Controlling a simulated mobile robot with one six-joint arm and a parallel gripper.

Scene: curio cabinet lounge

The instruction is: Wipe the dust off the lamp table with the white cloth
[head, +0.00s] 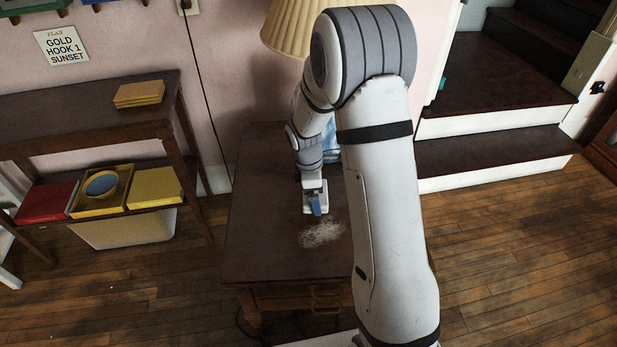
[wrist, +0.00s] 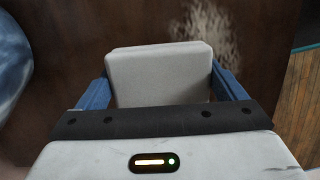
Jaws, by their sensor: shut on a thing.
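The lamp table (head: 265,190) is a dark wooden table with a drawer, in the middle of the head view. A pale, streaky patch of dust (head: 322,234) lies on its top near the front; it also shows in the wrist view (wrist: 190,32), beyond the cloth and to the right. My gripper (head: 316,207) is low over the table top, just behind the dust. In the wrist view its blue fingers are shut on the white cloth (wrist: 155,72), which looks like a thick folded pad. I cannot tell whether the cloth touches the table.
A lamp with a cream shade (head: 287,27) stands at the back of the table, its blue-and-white base (head: 330,135) partly behind my arm. A side shelf (head: 80,112) with coloured boxes is at the left. Stairs (head: 490,160) rise at the right.

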